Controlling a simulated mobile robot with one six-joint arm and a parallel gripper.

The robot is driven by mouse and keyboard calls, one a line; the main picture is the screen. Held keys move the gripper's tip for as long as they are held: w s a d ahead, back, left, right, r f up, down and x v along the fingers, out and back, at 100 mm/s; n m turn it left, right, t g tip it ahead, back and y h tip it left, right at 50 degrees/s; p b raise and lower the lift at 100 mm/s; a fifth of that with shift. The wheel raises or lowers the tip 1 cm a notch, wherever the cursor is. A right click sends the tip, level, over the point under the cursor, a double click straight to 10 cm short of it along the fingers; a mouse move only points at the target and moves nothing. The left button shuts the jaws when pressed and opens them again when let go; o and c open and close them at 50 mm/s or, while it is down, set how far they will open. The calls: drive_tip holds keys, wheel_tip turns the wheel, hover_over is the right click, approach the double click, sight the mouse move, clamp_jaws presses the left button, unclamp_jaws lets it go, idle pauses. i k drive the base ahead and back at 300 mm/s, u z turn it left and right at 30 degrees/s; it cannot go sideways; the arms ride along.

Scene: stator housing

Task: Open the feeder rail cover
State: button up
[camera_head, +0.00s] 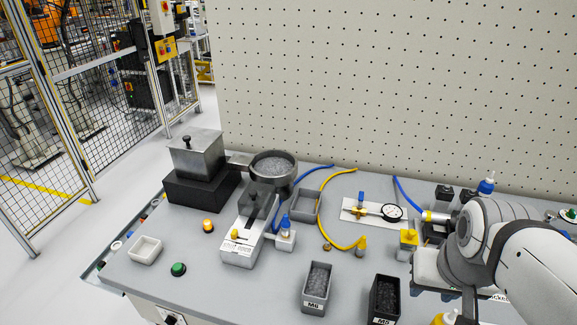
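I cannot tell for sure which part is the feeder rail cover. A silver metal box (197,155) with a black knob on top sits closed on a black base (200,192) at the left rear of the bench. A short metal rail (239,160) runs from it to a round bowl (273,180) full of small grey parts. My arm is at the right, well apart from these. My gripper's fingers do not show.
A white tray (145,251), green button (178,269) and amber lamp (208,225) are at the front left. Two bins, M6 (316,286) and M5 (385,299), stand at the front. Blue and yellow hoses cross the middle. A perforated wall (390,80) closes the back.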

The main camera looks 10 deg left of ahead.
sight(257, 201)
drive_tip(key=u, duration=0.05)
drive_tip(key=k, duration=0.5)
drive_tip(key=z, duration=2.35)
drive_tip(key=k, duration=1.3)
drive_tip(key=u, duration=2.15)
drive_tip(key=i, duration=0.8)
